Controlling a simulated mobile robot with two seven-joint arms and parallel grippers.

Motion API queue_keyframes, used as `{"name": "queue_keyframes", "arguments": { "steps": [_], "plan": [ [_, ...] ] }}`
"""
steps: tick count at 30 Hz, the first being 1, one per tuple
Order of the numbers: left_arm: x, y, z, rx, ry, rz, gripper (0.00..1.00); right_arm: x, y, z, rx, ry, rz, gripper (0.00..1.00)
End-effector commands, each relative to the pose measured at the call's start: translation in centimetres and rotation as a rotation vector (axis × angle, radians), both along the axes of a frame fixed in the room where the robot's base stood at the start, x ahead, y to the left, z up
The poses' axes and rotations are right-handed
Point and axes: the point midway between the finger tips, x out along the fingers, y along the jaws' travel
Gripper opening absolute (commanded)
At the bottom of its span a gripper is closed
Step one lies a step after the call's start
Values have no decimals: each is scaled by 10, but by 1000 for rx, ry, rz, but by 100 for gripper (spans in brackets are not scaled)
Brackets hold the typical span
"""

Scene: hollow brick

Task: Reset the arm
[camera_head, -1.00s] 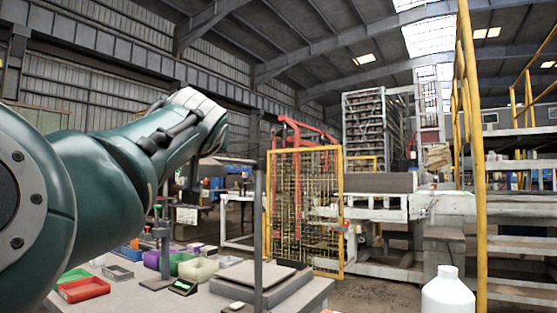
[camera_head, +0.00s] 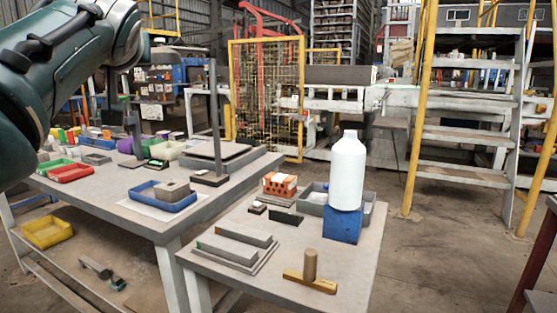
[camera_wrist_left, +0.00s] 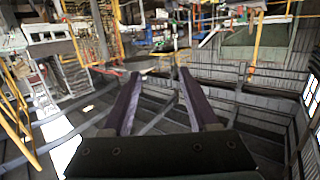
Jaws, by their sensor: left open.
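My left arm (camera_head: 75,60) is dark green and enters the head view from the upper left, raised above the left table. Its gripper is outside the head view. In the left wrist view my left gripper (camera_wrist_left: 158,82) shows two dark purple fingers spread apart with nothing between them. That view looks tilted across the hall, with no table close to the fingers. An orange hollow brick (camera_head: 280,184) sits at the back of the small front table (camera_head: 300,262). My right gripper is not in view.
A white bottle (camera_head: 347,172) stands on a blue block (camera_head: 342,225) beside a grey tray (camera_head: 314,203). The left table (camera_head: 140,213) holds a blue tray (camera_head: 161,197), red tray (camera_head: 70,173) and upright stand (camera_head: 213,110). Yellow-railed stairs (camera_head: 468,130) stand at right. Floor there is clear.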

Motion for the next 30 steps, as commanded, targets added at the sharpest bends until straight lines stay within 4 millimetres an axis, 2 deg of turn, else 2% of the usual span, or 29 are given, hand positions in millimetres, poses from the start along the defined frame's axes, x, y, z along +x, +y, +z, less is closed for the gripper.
{"name": "queue_keyframes", "arguments": {
  "steps": [1,5,8,11,13,15,18,24,30],
  "plan": [
    [-8,7,-12,-6,31,14,60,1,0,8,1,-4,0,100],
    [-32,22,-47,-25,121,42,60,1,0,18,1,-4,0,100],
    [-59,33,-78,-38,209,55,60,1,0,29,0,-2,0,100],
    [-99,39,-113,-52,327,51,60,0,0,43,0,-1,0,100],
    [-136,38,-138,-60,428,27,60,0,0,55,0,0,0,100],
    [-176,31,-158,-67,531,-13,60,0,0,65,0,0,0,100],
    [-234,16,-179,-79,676,-95,60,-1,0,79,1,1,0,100],
    [-331,-20,-193,-99,902,-276,60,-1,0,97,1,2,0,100],
    [-412,-53,-184,-122,1078,-456,60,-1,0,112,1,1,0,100]
  ]
}}
